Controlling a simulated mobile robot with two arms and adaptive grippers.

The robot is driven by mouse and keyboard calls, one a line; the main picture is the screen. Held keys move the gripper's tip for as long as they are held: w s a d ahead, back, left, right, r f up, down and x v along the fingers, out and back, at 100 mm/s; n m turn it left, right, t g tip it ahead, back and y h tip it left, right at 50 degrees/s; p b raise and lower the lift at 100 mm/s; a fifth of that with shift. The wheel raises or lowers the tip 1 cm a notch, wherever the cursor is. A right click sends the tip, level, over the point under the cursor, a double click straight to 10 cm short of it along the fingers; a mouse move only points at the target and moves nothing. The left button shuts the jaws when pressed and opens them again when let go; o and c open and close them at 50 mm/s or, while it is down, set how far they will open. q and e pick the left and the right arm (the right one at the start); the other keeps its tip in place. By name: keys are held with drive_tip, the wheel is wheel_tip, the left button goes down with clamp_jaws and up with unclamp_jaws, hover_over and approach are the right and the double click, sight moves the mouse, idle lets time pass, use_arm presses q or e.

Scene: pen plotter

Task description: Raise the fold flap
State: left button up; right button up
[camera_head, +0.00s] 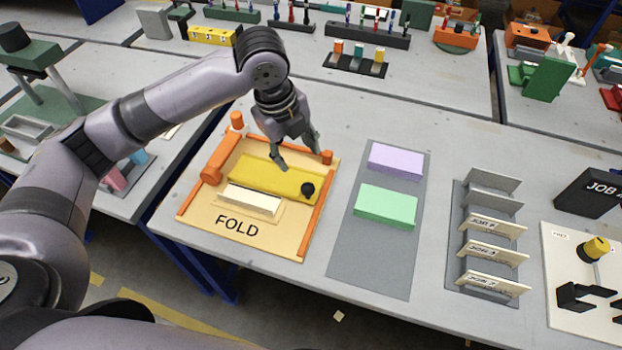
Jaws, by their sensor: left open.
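The fold station is a tan board (190,208) marked FOLD near the left front of the table. On it lies a yellow fold flap (262,177), flat or nearly flat, with a black knob (307,190) at its right end. A cream block (250,201) sits in front of the flap. Orange rails and posts stand along the board's sides. My left gripper (296,156) is open and empty, pointing down over the back right part of the flap. Whether its fingers touch anything is hard to tell. My right gripper is out of view.
A grey mat (370,262) to the right holds a lilac block (395,161) and a green block (386,206). Further right stand a card rack (487,285) and a white board (565,322) with a yellow knob. Other tables with fixtures stand behind.

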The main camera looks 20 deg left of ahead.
sight(306, 186)
use_arm(q)
drive_tip(key=w+f, duration=0.1)
drive_tip(key=f, duration=0.4)
drive_tip(key=d+f, duration=0.1)
drive_tip(key=f, duration=0.5)
drive_tip(key=w+f+p, duration=0.1)
drive_tip(key=f, duration=0.4)
drive_tip(key=shift+w+d+f, duration=0.2)
drive_tip(key=shift+w+d, duration=0.1)
drive_tip(key=shift+c, duration=0.5)
clamp_jaws()
